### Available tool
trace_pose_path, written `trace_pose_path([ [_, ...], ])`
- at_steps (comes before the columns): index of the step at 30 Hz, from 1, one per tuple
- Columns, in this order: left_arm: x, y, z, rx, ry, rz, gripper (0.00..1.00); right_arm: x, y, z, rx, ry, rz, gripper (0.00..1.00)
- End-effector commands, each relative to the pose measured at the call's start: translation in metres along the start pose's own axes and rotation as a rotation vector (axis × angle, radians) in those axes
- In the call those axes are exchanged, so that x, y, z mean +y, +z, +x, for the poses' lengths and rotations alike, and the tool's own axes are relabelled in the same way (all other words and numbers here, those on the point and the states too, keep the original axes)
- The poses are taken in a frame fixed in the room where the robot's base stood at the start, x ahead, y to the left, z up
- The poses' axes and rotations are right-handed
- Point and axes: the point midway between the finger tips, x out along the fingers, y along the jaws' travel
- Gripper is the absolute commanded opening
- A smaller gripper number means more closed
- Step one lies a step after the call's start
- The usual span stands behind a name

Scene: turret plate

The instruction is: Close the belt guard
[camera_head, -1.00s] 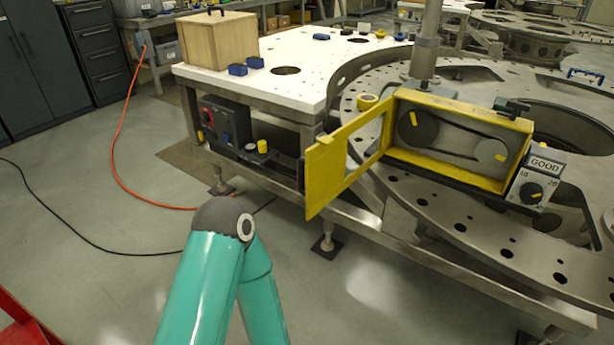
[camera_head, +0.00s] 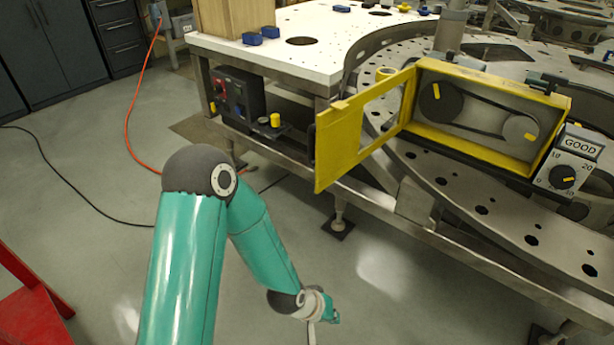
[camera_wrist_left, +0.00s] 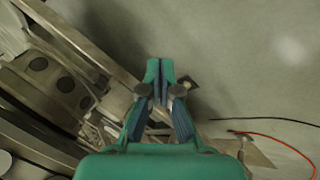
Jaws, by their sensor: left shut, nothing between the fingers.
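The belt guard (camera_head: 338,150) is a yellow hinged frame with a window. It stands open, swung out to the left of its yellow housing (camera_head: 480,158). Inside the housing a black belt (camera_head: 480,105) runs round a dark pulley (camera_head: 440,103) and a lighter pulley (camera_head: 521,128), both exposed. My left gripper (camera_head: 328,312) is low at the bottom of the head view, below the guard and apart from it. In the left wrist view its fingers (camera_wrist_left: 160,75) are together and empty, over the floor and beside the steel frame. My right gripper is not in view.
A dial box marked GOOD (camera_head: 568,165) sits right of the housing. A perforated steel ring (camera_head: 480,210) lies below it. A white table (camera_head: 300,55) with blue blocks (camera_head: 251,39) stands behind. A red cart (camera_head: 35,305) is at lower left. The floor before the guard is clear.

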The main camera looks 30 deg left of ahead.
Motion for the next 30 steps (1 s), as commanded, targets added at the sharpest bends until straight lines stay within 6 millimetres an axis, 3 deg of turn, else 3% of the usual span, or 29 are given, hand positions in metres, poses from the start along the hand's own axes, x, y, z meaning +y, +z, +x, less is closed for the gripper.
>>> trace_pose_path([
  [1, -0.004, -0.036, 0.005, 0.113, 0.039, -0.077, 0.00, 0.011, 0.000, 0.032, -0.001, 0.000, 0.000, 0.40],
  [5, 0.002, -0.120, -0.037, 0.375, 0.180, -0.301, 0.00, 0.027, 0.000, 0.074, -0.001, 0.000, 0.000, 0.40],
  [6, 0.002, -0.142, -0.056, 0.449, 0.234, -0.368, 0.00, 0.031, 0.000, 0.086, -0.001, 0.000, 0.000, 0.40],
  [10, 0.001, -0.193, -0.130, 0.659, 0.436, -0.556, 0.00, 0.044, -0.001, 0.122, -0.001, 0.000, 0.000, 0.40],
  [15, -0.004, -0.216, -0.220, 0.828, 0.685, -0.714, 0.00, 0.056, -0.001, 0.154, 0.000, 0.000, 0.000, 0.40],
  [19, -0.007, -0.216, -0.263, 0.887, 0.807, -0.774, 0.00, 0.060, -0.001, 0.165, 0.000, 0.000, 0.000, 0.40],
  [24, -0.006, -0.221, -0.283, 0.908, 0.863, -0.799, 0.00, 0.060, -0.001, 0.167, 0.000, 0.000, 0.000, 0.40],
  [30, 0.002, -0.243, -0.275, 0.904, 0.861, -0.800, 0.00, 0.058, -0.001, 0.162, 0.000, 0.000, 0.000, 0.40],
])
